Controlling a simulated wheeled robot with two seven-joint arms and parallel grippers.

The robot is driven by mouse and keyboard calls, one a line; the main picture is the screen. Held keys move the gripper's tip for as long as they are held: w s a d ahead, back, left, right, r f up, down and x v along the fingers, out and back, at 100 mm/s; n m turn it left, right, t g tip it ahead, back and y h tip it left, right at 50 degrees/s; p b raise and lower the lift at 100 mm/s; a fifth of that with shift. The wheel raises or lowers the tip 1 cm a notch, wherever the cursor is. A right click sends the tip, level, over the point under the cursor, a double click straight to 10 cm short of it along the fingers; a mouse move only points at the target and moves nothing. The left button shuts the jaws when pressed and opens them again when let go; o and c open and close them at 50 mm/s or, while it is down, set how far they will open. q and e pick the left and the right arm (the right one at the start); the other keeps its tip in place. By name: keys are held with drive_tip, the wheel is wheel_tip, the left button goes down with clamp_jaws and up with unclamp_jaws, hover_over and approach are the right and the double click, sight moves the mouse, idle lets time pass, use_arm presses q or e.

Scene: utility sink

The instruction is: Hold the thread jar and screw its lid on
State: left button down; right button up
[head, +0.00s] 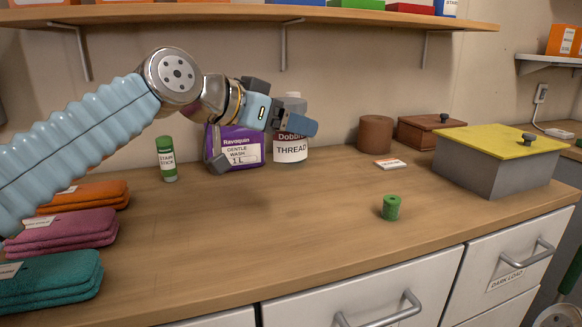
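The thread jar (290,149) stands upright at the back of the wooden counter. Its white label reads "Dobbin THREAD". No separate lid is clearly identifiable. My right gripper is not in view.
A purple Ravoquin box (240,143) and a green stain stick (166,159) stand left of the jar. A brown cylinder (375,134), a yellow-lidded grey box (484,172) and a small green cylinder (391,208) are to the right. Folded cloths (62,230) lie left. The middle counter is clear.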

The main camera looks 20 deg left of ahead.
use_arm(q)
drive_tip(key=w+a+f, duration=0.1)
drive_tip(key=w+f, duration=0.5)
drive_tip(key=w, duration=0.2)
drive_tip(key=shift+a+f, duration=0.15)
drive_tip(key=shift+f, duration=0.25)
drive_tip(key=shift+w, duration=0.1)
drive_tip(key=f, duration=0.3)
drive_tip(key=shift+w+a+b, duration=0.1)
drive_tip(key=shift+w+b, duration=0.3)
drive_tip(key=shift+f, duration=0.5)
drive_tip(key=shift+f, duration=0.15)
unclamp_jaws()
